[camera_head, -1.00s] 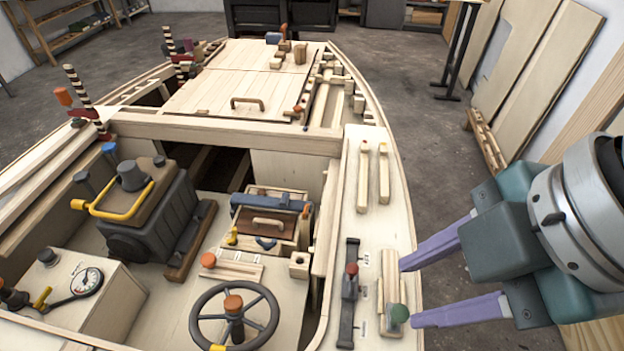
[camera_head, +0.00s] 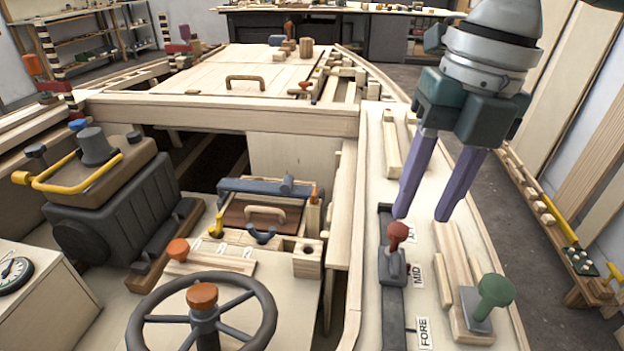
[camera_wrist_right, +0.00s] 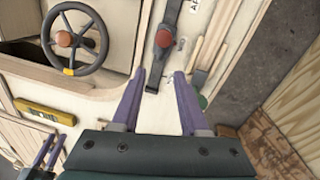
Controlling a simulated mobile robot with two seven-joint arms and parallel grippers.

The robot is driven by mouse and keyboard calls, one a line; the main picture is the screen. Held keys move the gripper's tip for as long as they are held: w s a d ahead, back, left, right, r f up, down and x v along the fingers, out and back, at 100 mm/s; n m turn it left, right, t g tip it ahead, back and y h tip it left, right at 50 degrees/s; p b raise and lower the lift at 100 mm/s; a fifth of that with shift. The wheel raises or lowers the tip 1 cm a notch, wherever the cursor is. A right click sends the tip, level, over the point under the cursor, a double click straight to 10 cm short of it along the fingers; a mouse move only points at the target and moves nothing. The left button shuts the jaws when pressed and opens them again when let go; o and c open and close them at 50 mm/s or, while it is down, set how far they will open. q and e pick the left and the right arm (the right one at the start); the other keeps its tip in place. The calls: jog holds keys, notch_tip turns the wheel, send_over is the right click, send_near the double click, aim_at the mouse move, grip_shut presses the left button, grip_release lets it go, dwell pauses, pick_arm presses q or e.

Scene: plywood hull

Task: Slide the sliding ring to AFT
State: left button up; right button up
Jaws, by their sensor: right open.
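The sliding ring appears to be the dark slider with a red knob (camera_head: 398,235) on a dark rail (camera_head: 393,305). Its block sits beside the MID label (camera_head: 417,275). The AFT label (camera_head: 412,232) is on the far side, partly hidden by the knob, and the FORE label (camera_head: 424,333) is nearer. My right gripper (camera_head: 422,216) is open and empty, pointing down just beyond and right of the red knob. In the right wrist view the red knob (camera_wrist_right: 163,38) shows ahead of the open fingers (camera_wrist_right: 159,76). My left gripper (camera_wrist_right: 48,151) shows only at that view's lower left.
A green-knobbed lever (camera_head: 494,292) on a wooden strip stands right of the rail. A steering wheel (camera_head: 203,314) is at the front left. Wooden bars (camera_head: 391,145) lie beyond the rail. A tool box (camera_head: 262,212) sits left, below the side deck.

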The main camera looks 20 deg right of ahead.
aim_at(399, 261)
pick_arm(q)
jog(key=shift+f+b, duration=0.75)
jog(key=shift+f, duration=0.05)
pick_arm(e)
jog(key=f, duration=0.5)
jog(key=a+f, duration=0.1)
jog(key=f, duration=0.2)
jog(key=shift+w+f, duration=0.15)
jog(key=shift+f, duration=0.05)
grip_shut()
